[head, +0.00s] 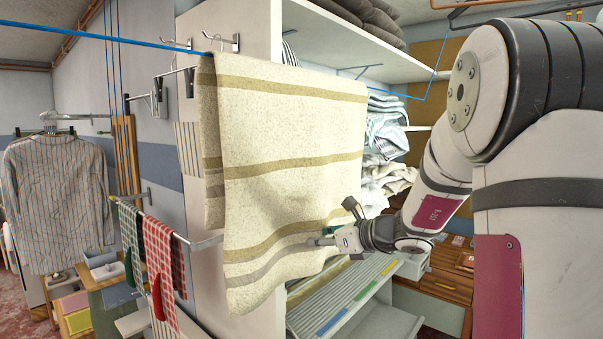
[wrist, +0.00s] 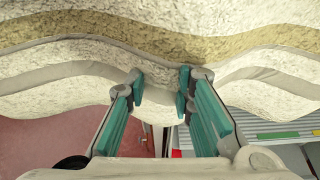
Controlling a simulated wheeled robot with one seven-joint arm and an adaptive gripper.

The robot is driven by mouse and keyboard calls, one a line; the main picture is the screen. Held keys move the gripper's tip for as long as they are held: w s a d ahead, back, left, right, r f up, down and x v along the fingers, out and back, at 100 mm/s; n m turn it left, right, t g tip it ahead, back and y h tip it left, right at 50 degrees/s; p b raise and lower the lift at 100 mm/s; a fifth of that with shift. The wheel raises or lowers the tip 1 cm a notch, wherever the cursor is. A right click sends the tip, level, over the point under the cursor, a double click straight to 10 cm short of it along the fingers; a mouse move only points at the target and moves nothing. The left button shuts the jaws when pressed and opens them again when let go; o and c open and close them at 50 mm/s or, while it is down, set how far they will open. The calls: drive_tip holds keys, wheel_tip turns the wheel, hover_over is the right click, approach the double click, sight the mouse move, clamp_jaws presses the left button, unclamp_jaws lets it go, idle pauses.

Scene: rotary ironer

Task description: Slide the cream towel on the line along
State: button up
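The cream towel (head: 285,150) with tan and grey stripes hangs folded over the blue line (head: 120,40). Its front layer hangs down lower than the part showing behind at the left. My gripper (head: 318,241) is at the lower right of the front layer, near the hem. In the wrist view, the teal-padded fingers (wrist: 160,88) have a bunched fold of the towel (wrist: 235,75) between their tips, and the cloth waves out on both sides. The fingertips are partly hidden by cloth.
A white shelf unit (head: 410,60) with folded linen stands behind the towel. A slatted rack (head: 345,290) is below my gripper. Checked cloths (head: 162,260) hang on a rail to the left, and a striped shirt (head: 58,195) hangs farther left. Metal hooks (head: 225,42) project near the line.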

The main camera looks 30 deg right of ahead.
sight(246, 269)
clamp_jaws()
drive_tip(key=shift+s+a, duration=0.35)
drive_tip(key=shift+a, duration=0.6)
drive_tip(key=shift+s+a, duration=0.35)
drive_tip(key=shift+a, duration=0.6)
drive_tip(key=shift+s+a, duration=0.35)
drive_tip(key=shift+a, duration=0.6)
drive_tip(key=shift+s+a+b, duration=0.2)
drive_tip(key=shift+s+a, duration=0.15)
drive_tip(key=shift+a, duration=0.6)
drive_tip(key=shift+s+a+b, duration=0.15)
drive_tip(key=shift+s+a, duration=0.15)
drive_tip(key=shift+a, duration=0.6)
drive_tip(key=shift+s+a+b, duration=0.2)
drive_tip(key=shift+s+a, duration=0.15)
drive_tip(key=shift+a, duration=0.6)
drive_tip(key=shift+a, duration=0.1)
drive_tip(key=shift+s+a+b, duration=0.15)
drive_tip(key=shift+s+a, duration=0.2)
drive_tip(key=shift+a, duration=0.55)
drive_tip(key=shift+s+a+b, duration=0.2)
drive_tip(key=shift+s+a, duration=0.15)
drive_tip(key=shift+a, duration=0.6)
drive_tip(key=shift+s+a+b, duration=0.15)
drive_tip(key=shift+s+a, duration=0.2)
drive_tip(key=shift+a, duration=0.55)
drive_tip(key=shift+a, duration=0.1)
